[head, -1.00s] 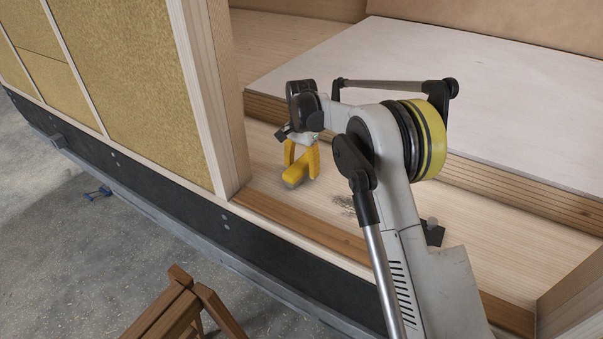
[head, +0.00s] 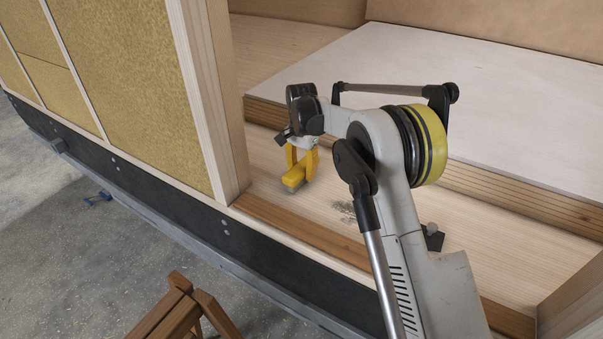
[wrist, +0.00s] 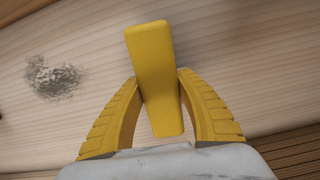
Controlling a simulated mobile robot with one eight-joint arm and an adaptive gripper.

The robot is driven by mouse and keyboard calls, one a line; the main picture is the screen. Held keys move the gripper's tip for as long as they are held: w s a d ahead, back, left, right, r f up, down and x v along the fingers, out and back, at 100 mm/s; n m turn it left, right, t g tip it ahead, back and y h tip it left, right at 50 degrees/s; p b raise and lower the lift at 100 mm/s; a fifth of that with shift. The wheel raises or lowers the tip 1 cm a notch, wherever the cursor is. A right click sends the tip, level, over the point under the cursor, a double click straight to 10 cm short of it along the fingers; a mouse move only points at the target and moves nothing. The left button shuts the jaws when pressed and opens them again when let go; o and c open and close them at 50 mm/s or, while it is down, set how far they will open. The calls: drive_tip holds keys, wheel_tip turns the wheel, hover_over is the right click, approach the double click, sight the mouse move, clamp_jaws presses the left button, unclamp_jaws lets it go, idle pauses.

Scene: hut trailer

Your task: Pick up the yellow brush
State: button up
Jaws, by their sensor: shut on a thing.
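The yellow brush (head: 294,178) is between the yellow fingers of my gripper (head: 302,162), over the pale wooden floor of the hut. In the wrist view the brush (wrist: 153,75) is a plain yellow block, slightly tilted, with its long side running up the picture. My gripper (wrist: 160,85) is shut on it, with one finger on each side of its middle. The underside of the brush is hidden in the wrist view. In the head view a greyish edge shows below it. I cannot tell for sure whether it touches the floor.
A dark grey patch of debris (head: 343,209) lies on the wooden floor (head: 400,225) to the right of the brush. A raised pale panel (head: 480,95) stands behind. A wooden post (head: 222,100) is close on the left. A wooden stool or trestle (head: 180,310) stands in front.

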sight(302, 166)
wheel_tip(302, 166, up, 3)
drive_tip(key=shift+r+p, duration=0.15)
drive_tip(key=shift+p, duration=0.4)
drive_tip(key=s+d+r+p, duration=0.3)
drive_tip(key=d+r, duration=0.3)
drive_tip(key=d, duration=0.5)
drive_tip(key=shift+s+r, duration=0.4)
